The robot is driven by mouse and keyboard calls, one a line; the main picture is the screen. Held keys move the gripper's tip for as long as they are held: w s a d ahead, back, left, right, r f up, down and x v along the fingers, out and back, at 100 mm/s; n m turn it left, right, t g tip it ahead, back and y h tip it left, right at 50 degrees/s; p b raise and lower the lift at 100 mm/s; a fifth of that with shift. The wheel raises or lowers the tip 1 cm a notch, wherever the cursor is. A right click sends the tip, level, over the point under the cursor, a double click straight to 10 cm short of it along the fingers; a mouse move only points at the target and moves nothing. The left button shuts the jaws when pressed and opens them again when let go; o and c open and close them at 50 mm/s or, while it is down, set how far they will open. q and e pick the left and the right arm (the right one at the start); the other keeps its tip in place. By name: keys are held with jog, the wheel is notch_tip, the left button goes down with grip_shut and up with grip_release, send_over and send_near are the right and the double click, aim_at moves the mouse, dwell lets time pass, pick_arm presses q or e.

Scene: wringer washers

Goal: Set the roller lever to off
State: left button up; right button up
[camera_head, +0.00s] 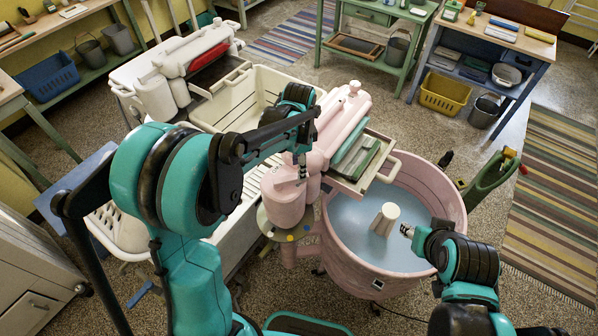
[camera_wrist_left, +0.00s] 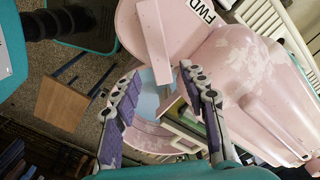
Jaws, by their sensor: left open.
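The pink wringer washer has a round tub (camera_head: 330,232) of water and a pink wringer head (camera_head: 340,125) above it. In the left wrist view, a flat pink lever (camera_wrist_left: 154,40) lies over a round pink cap (camera_wrist_left: 185,25) beside a white label reading FWD (camera_wrist_left: 203,11). My left gripper (camera_head: 302,172) is at the near end of the wringer head. Its open fingers (camera_wrist_left: 161,72) show purple pads, and the lever's end appears between the fingertips; contact cannot be told. My right gripper (camera_head: 407,231) is over the tub's right side, its jaw state unclear.
A white wringer unit with a red roller cover (camera_head: 208,57) stands behind left, beside a cream basin (camera_head: 262,90). A green hose-like stand (camera_head: 492,178) is right of the tub. Striped rug (camera_head: 560,200) lies at right.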

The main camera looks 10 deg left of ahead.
aim_at(290, 164)
pick_arm(q)
jog(key=shift+f, duration=2.1)
grip_shut()
jog(key=shift+w+a, duration=0.1)
jog(key=shift+w, duration=0.1)
jog(key=n+b, duration=0.1)
jog(key=w+a+n, duration=0.1)
jog(key=n, duration=0.1)
jog(key=shift+w+a+f+n+b, duration=0.1)
jog(key=shift+w+n+b, duration=0.1)
jog(key=shift+n+b, duration=0.15)
jog(key=shift+w+a+n+b, duration=0.3)
jog(key=shift+a+n, duration=0.25)
jog(key=shift+n, duration=0.5)
jog(key=shift+w+a+n+b, duration=0.25)
jog(key=shift+a+n, duration=0.25)
jog(key=shift+n, duration=0.5)
jog(key=shift+w, duration=0.1)
